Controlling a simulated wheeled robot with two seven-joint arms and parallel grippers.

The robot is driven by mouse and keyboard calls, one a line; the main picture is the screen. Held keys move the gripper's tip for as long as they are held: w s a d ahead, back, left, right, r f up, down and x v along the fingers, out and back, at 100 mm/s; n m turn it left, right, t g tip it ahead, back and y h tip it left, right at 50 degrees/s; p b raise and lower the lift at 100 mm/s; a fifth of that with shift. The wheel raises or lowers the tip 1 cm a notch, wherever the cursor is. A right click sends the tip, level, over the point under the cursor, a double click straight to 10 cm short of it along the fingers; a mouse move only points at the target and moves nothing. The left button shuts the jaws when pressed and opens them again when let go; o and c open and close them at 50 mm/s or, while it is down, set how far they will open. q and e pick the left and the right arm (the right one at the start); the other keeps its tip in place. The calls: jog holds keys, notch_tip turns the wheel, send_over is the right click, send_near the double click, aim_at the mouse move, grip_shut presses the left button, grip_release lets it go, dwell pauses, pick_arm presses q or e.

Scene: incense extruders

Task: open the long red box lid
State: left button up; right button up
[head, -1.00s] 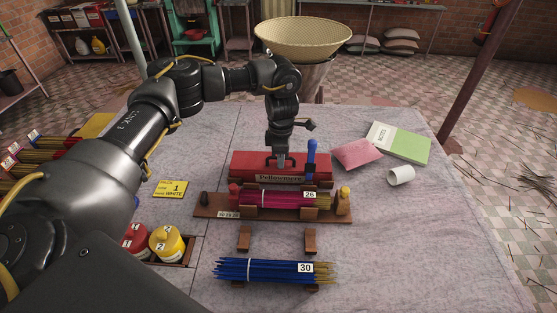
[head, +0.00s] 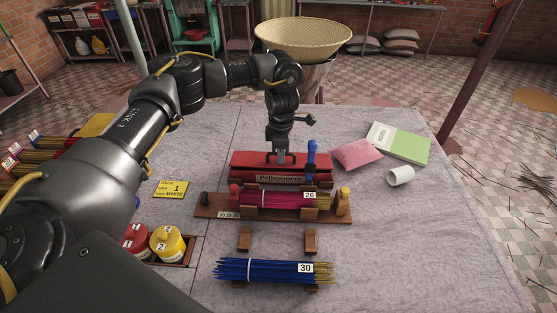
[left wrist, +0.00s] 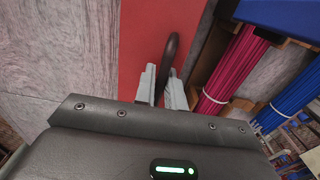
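The long red box (head: 250,180) lies across the middle of the table, with a label on its front. Its red lid (head: 245,160) has a dark arched handle on top, and its front edge seems slightly raised. My left gripper (head: 282,157) reaches down from above to the handle. In the left wrist view the handle (left wrist: 171,48) passes between the two pale fingers (left wrist: 162,88), which look closed on it above the red lid (left wrist: 140,40). The handle's lower part is hidden between the fingers. My right gripper is not in view.
Blue sticks (head: 265,270) lie nearer. A pink packet (head: 357,153), notebook (head: 400,143) and white cup (head: 400,176) lie right. Jars (head: 167,244) stand left.

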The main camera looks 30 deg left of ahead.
pick_arm(q)
jog(key=shift+w+a+r, duration=0.1)
jog(key=shift+w+r, duration=0.05)
dwell(0.3)
jog(key=shift+w+a+r, duration=0.2)
jog(key=shift+w+r, duration=0.3)
jog(key=shift+w, duration=0.05)
jog(key=shift+w+a+r, duration=0.1)
jog(key=shift+w+a+r+p, duration=0.2)
jog(key=shift+w+p, duration=0.1)
jog(key=shift+w, duration=0.15)
dwell(0.4)
jog(key=shift+w+a+r, duration=0.25)
jog(key=shift+w+a, duration=0.05)
jog(key=shift+w, duration=0.35)
jog(key=shift+w, duration=0.1)
